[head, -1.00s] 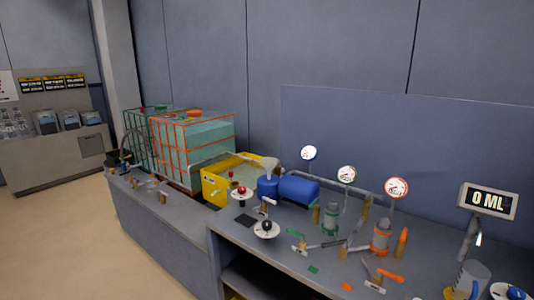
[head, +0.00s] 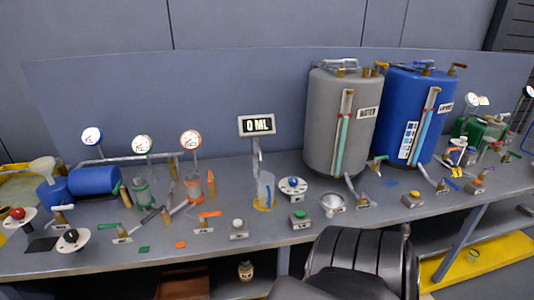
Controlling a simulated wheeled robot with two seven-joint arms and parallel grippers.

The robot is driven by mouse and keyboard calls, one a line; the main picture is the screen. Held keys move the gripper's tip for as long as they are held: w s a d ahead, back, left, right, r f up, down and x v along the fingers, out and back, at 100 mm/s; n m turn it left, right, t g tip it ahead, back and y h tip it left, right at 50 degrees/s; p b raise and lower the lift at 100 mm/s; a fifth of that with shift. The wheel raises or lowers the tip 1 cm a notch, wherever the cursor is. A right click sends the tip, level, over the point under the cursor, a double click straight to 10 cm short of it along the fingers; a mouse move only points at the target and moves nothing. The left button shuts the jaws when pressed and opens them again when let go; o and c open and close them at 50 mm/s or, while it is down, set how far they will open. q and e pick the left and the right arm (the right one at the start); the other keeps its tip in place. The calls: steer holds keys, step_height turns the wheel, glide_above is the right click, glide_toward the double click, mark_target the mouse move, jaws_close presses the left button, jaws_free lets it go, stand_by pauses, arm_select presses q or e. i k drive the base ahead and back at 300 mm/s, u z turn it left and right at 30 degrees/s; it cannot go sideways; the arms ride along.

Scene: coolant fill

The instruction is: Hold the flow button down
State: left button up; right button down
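A display (head: 257,125) on a post reads 0 ML. A clear measuring jug (head: 265,189) with a yellowish base stands below it. Neither of my grippers shows, and nothing is seen pressing a button.
A grey tank (head: 325,125) and a blue tank (head: 403,110) stand at the back right. Dials and valves fill the left.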

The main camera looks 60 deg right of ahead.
mark_target(299, 214)
steer(key=u, duration=0.15)
steer(key=k, duration=0.1)
steer(key=z, duration=2.35)
